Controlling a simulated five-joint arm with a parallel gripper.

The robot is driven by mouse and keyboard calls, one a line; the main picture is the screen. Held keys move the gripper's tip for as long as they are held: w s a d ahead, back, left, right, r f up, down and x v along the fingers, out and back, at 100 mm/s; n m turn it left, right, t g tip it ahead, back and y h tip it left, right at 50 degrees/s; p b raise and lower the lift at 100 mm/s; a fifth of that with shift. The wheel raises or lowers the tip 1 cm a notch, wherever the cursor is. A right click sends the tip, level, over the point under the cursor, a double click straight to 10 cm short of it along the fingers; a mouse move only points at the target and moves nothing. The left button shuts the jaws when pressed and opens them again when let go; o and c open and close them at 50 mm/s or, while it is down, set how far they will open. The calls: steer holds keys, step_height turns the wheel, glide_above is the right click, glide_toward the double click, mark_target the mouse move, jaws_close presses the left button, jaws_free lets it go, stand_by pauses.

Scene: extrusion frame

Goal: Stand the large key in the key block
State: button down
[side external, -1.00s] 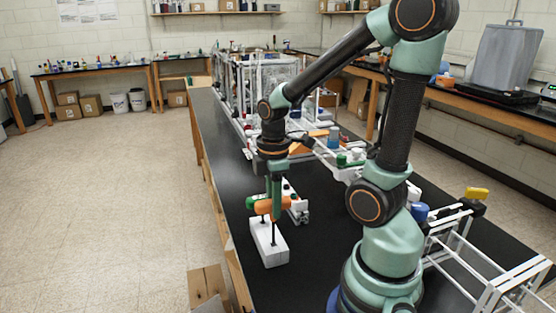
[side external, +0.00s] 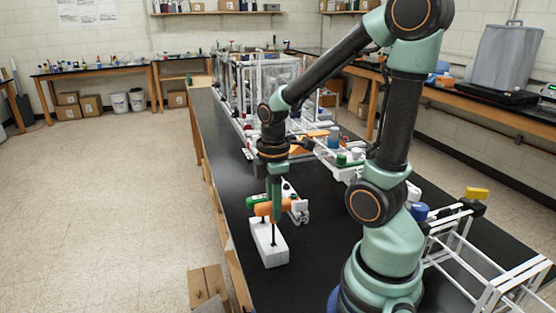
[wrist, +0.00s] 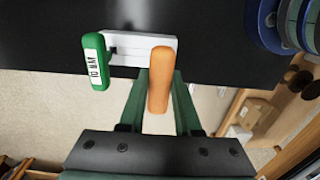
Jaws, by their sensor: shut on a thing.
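The white key block (side external: 268,244) lies on the black bench top near its left edge; it also shows in the wrist view (wrist: 168,45). A green-handled key (side external: 253,202) with a white label stands at the block's far end. In the wrist view its handle (wrist: 95,62) is left of my gripper. My gripper (side external: 274,208) points down over the block, shut on the orange-handled key (wrist: 159,80), probably the large key. This key's dark shaft (side external: 273,236) points down to the block's near part. I cannot tell how deep its tip sits.
A small white and grey fixture (side external: 299,209) stands just behind the block. White extrusion frames (side external: 490,262) stand at the right. A blue round stack (wrist: 290,20) shows in the wrist view's top right corner. The bench's left edge is close to the block.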

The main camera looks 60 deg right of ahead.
steer(key=shift+f, duration=0.95)
steer(key=shift+f, duration=0.35)
steer(key=shift+f, duration=0.75)
steer(key=c, duration=0.5)
jaws_free()
steer(key=shift+r, duration=0.1)
